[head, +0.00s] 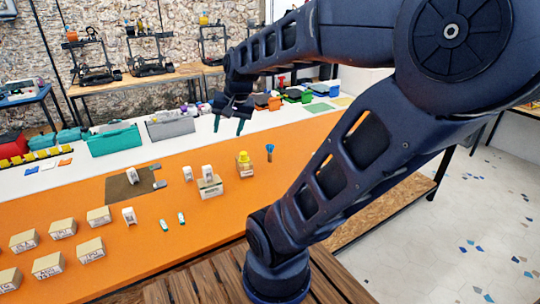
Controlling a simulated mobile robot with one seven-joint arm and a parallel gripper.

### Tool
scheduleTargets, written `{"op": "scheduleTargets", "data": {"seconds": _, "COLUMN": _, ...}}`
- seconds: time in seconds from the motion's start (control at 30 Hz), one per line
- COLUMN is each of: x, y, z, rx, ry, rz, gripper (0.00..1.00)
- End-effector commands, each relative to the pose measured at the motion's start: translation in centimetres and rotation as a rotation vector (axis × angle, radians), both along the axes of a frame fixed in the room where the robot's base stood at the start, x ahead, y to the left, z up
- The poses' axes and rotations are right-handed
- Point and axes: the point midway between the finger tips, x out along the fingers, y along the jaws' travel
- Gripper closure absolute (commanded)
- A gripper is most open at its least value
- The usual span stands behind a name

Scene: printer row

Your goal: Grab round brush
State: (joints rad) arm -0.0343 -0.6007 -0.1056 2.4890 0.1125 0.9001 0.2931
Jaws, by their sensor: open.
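A small upright thing with a blue top and a thin lower part, which looks like the round brush (269,151), is on the orange table (330,143) right of a yellow-topped item. It is too small to make out its bristles. My gripper (228,126) is open and empty, fingers pointing down. In the picture it appears above and to the left of the brush, apart from it. I cannot tell its exact height over the table.
A yellow-topped item (244,158) on a box stands just left of the brush. Several cardboard boxes (48,265) fill the front left. A teal toolbox (114,139) and a grey bin (170,128) stand behind. The orange surface right of the brush is clear.

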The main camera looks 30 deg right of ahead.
Motion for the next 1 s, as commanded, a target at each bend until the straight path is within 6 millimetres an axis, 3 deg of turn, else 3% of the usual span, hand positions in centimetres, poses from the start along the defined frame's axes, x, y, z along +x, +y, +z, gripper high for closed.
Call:
{"op": "scheduleTargets", "data": {"seconds": 0.47, "x": 10.8, "y": -3.7, "z": -4.6, "rx": 0.426, "ry": 0.208, "rz": -0.809, "gripper": 0.48}}
{"op": "scheduleTargets", "data": {"seconds": 1.0, "x": 20.9, "y": -11.5, "z": -13.4, "rx": 0.708, "ry": 0.344, "rz": -1.818, "gripper": 0.48}}
